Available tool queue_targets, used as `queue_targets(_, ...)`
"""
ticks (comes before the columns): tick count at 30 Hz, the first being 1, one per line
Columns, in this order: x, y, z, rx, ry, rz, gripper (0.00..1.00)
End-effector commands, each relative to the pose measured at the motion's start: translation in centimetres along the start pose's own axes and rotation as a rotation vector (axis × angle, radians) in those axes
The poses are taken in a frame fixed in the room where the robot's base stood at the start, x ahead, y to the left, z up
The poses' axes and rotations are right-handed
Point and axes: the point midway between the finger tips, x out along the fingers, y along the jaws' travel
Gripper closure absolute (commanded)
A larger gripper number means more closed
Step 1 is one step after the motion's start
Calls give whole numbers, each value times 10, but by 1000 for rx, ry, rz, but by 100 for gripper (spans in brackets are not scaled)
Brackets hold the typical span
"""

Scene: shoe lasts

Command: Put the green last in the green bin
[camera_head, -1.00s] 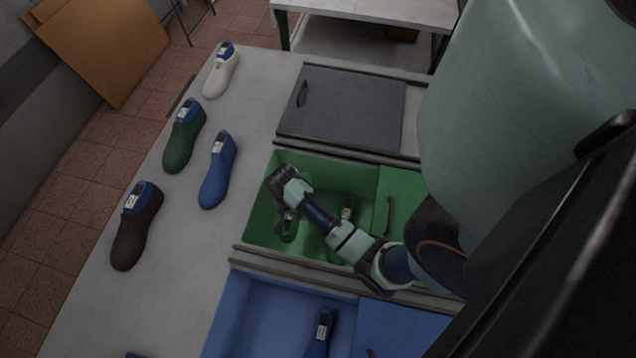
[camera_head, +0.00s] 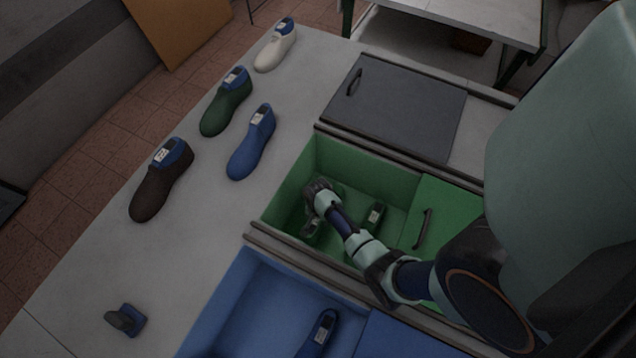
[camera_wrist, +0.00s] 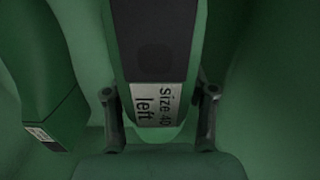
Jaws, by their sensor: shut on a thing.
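My gripper (camera_head: 312,220) is down inside the green bin (camera_head: 288,183), at its left part. It is shut on a green last (camera_wrist: 152,95), whose label reads "Size 40 left" in the wrist view, with one finger (camera_wrist: 160,112) on each side. The arm hides much of this last in the head view. Another green last (camera_head: 374,217) lies in the bin to the right, and a green last also shows at the left of the wrist view (camera_wrist: 38,85). A further green last (camera_head: 226,104) stands on the table.
A white last (camera_head: 276,48), a blue last (camera_head: 251,145) and a dark brown last (camera_head: 160,180) stand on the table. A blue bin (camera_head: 236,295) with a blue last (camera_head: 319,332) is in front. A grey lid (camera_head: 395,108) lies behind. A small dark object (camera_head: 125,320) is at lower left.

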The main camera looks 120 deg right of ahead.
Motion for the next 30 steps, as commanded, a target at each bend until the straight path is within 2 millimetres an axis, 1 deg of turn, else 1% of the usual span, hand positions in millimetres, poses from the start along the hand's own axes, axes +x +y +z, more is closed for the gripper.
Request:
queue_targets(2,10,0,0,0,0,-1,100)
queue_targets(4,25,0,0,0,-1,1,100)
queue_targets(7,39,0,0,0,0,0,100)
queue_targets(9,42,0,0,0,1,-1,100)
queue_targets(15,41,0,0,0,1,-2,100)
queue_targets(19,44,0,0,0,1,-1,100)
queue_targets(20,45,0,0,0,0,0,43)
queue_targets(24,44,0,0,0,0,0,19)
queue_targets(30,44,0,0,0,0,0,19)
